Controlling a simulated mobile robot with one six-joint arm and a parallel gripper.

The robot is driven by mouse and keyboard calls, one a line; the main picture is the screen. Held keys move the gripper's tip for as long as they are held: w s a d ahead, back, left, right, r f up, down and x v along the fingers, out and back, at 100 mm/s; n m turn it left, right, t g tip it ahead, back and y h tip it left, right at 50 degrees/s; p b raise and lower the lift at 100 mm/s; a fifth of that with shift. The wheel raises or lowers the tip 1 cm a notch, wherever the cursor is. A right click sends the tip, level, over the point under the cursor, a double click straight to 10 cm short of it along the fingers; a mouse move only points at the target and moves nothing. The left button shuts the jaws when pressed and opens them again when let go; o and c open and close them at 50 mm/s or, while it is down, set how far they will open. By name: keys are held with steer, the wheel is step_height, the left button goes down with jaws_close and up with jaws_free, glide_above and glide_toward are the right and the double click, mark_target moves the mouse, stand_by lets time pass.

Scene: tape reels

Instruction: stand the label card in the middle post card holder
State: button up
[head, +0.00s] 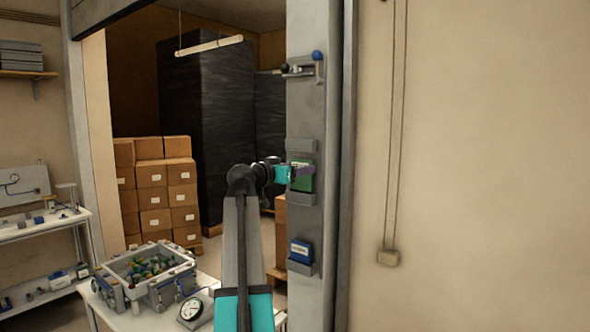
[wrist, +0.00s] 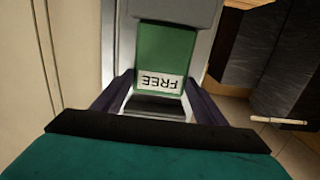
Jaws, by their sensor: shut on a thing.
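The green label card (head: 304,180) is at the grey post, upright, just above the lip of the middle card holder (head: 300,199). In the wrist view the card (wrist: 163,48) shows a white strip reading FREE, upside down in that picture. My gripper (head: 291,173) is shut on the card, with dark fingers at both sides of it in the wrist view (wrist: 158,82). The card's lower edge meets the grey holder (wrist: 178,14) at the top of the wrist view. I cannot tell how deep it sits in the holder.
The lower holder (head: 302,268) carries a blue card (head: 300,252). The upper holder (head: 300,145) looks empty, below a latch with a blue knob (head: 317,55). A grey crate of small parts (head: 150,275) and a round gauge (head: 191,309) stand on the table at lower left.

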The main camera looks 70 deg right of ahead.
steer(key=shift+f+b, duration=0.6)
steer(key=shift+f, duration=0.2)
steer(key=o, duration=1.1)
steer(key=shift+o, duration=0.2)
steer(key=shift+a, duration=0.15)
steer(key=b+v, duration=0.5)
steer(key=v, duration=0.8)
steer(key=shift+a, duration=0.3)
steer(key=shift+w+f, duration=0.1)
steer(key=shift+w, duration=0.05)
